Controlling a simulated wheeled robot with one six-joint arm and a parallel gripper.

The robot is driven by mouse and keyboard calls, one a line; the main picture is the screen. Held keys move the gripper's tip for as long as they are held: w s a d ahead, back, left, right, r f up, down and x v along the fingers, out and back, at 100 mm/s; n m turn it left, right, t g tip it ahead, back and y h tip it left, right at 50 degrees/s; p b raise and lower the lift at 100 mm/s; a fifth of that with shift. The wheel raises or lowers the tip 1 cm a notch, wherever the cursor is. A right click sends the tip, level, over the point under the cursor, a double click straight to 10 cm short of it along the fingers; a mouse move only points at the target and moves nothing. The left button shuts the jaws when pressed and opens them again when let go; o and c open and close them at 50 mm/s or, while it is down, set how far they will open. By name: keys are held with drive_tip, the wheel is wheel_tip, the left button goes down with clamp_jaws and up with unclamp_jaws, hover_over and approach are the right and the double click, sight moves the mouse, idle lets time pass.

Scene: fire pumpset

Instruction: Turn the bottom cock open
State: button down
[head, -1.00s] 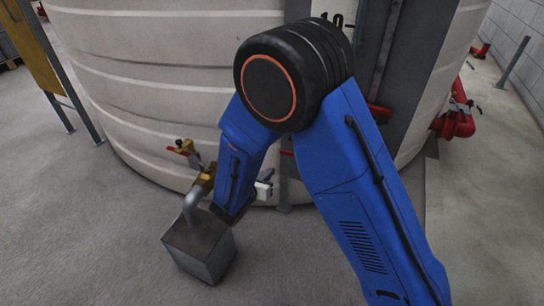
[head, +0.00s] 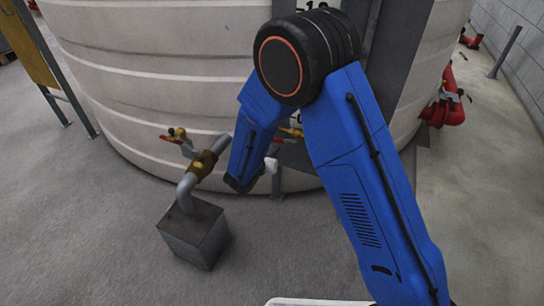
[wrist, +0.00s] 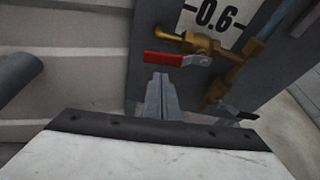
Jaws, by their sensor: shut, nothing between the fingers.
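In the wrist view, a brass cock with a red lever (wrist: 177,59) sits beside the 0.6 mark, its lever lying roughly level across the picture. Below it to the right is a lower brass cock (wrist: 215,96) with a dark lever (wrist: 236,111). My gripper (wrist: 160,84) is shut and empty. In the wrist picture its tips lie just below the red lever and left of the lower cock; I cannot tell if they touch anything. In the head view, a brass fitting (head: 291,131) shows just right of my forearm, which hides much of this area.
A large pale ribbed tank (head: 180,75) stands ahead. Left of my forearm, a grey pipe with a brass valve (head: 203,164) runs down to a grey box (head: 195,238). The floor at front left is clear.

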drive_tip(key=shift+w+a+r, duration=0.15)
drive_tip(key=shift+w+r, duration=0.2)
drive_tip(key=shift+w, duration=0.1)
